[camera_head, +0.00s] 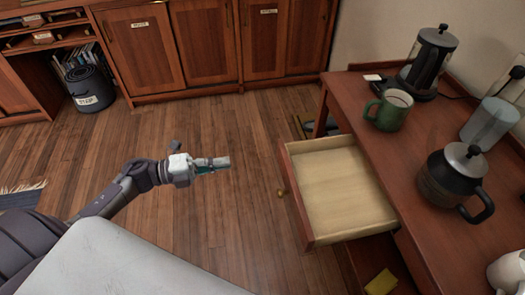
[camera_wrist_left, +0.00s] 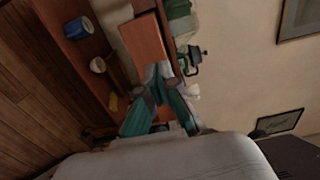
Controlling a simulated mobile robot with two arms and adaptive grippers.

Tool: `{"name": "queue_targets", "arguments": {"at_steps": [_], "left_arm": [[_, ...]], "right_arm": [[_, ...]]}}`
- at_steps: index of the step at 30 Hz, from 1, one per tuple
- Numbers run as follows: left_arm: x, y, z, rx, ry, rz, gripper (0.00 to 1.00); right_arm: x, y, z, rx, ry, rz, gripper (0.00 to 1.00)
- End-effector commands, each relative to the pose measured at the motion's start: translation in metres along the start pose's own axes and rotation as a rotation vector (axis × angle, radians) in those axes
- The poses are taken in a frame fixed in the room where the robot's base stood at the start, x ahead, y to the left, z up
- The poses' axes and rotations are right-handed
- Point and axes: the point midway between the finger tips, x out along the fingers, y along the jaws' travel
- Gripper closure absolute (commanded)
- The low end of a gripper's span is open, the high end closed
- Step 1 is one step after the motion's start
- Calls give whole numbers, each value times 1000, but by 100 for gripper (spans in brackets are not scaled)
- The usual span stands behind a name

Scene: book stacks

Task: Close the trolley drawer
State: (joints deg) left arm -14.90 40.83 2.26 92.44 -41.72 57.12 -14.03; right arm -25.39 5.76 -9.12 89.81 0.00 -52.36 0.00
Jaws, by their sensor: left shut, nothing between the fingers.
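The trolley (camera_head: 428,215) is a reddish wood piece on the right of the head view. Its drawer (camera_head: 308,216) stands pulled out to the left and is empty, with a pale wood bottom. A small round brass knob (camera_head: 281,193) is on the drawer's front. My left gripper (camera_head: 228,162) is shut and empty, left of the drawer front and apart from it, over the floor. Its teal fingers come together in the left wrist view (camera_wrist_left: 158,70), with the trolley partly behind them. My right gripper is not in view.
A yellow sponge (camera_head: 381,282) lies below the drawer. Wooden cabinets (camera_head: 205,40) line the back. The floor between is clear.

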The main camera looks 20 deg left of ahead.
Motion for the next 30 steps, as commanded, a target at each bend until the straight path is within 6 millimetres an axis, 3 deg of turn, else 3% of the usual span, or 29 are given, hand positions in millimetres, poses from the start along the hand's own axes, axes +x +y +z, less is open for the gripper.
{"name": "queue_targets", "arguments": {"at_steps": [18, 24, 30], "left_arm": [[115, -3, 2, -3, -4, -7, 100], [133, -2, 2, -5, -6, -4, 100], [136, -1, 1, -6, -5, -3, 100]], "right_arm": [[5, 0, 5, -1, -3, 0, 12], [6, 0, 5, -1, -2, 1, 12], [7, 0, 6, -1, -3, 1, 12]]}}
